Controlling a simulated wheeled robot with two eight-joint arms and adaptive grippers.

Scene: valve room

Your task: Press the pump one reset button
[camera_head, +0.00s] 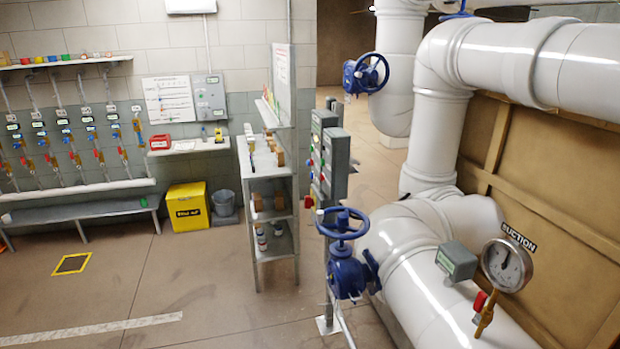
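Grey control boxes (335,162) are mounted on a post near the middle of the view, seen nearly edge-on. Small red and green parts show along their left side, too small to read. A grey wall panel (209,97) with small marks hangs on the back wall. I cannot tell which part is the pump one reset button. Neither of my grippers is in view.
Large white pipes (425,275) with a blue handwheel valve (347,270) and a gauge (507,265) fill the right. A grey shelf (265,185) stands left of the post. A yellow bin (187,207) is by the back wall. The left foreground floor is clear.

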